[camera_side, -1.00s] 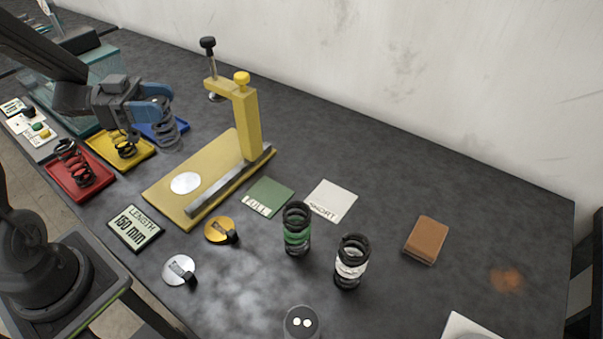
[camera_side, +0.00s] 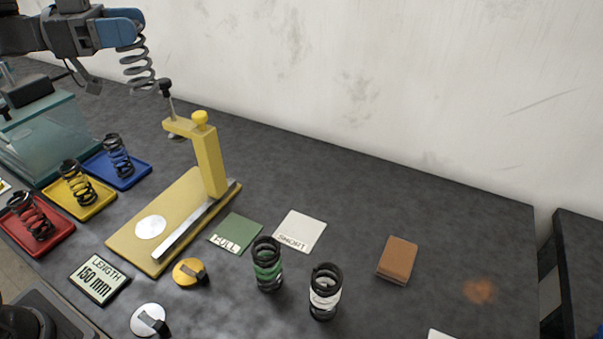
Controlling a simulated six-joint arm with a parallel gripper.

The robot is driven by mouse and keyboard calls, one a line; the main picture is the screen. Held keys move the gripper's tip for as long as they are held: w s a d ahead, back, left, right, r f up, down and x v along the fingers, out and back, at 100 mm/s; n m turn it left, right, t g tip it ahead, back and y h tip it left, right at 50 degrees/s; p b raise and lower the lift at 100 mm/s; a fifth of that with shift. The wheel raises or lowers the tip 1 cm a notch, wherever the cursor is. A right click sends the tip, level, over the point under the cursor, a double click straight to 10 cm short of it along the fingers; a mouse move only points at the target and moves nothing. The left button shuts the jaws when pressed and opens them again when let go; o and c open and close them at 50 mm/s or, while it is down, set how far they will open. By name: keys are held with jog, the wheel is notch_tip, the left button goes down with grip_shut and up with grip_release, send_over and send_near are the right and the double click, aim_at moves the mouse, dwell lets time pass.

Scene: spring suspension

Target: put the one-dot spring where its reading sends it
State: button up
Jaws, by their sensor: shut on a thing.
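My gripper (camera_side: 134,30) is at the upper left, shut on a plain grey spring (camera_side: 138,68). The spring hangs in the air, slightly tilted, left of the yellow press's dark-knobbed plunger; no dot mark on it can be made out. The yellow press (camera_side: 125,238) has an empty white disc (camera_side: 151,227) on its base. The length sign (camera_side: 100,278) reads 150 mm. A green card (camera_side: 235,232) reads FULL and a white card (camera_side: 301,230) reads SHORT. Both are bare.
Red (camera_side: 66,232), yellow (camera_side: 97,207) and blue (camera_side: 136,178) trays each hold an upright spring. Green-banded (camera_side: 267,264) and white-banded (camera_side: 325,292) springs stand in front of the cards. A brown block (camera_side: 398,260) lies right. A glass-sided box (camera_side: 55,135) stands left.

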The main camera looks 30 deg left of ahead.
jog(key=w+d+r+n+t+y, duration=0.1)
jog(key=w+d+n+t+y, duration=0.1)
jog(key=w+d, duration=0.75)
jog(key=d+f+n+t+y, duration=0.1)
jog(key=d+f+y, duration=0.15)
jog(key=d, duration=1.25)
notch_tip(320, 180, down, 29)
jog(key=shift+h, duration=0.45)
jog(key=o, duration=1.3)
jog(key=shift+f, duration=0.1)
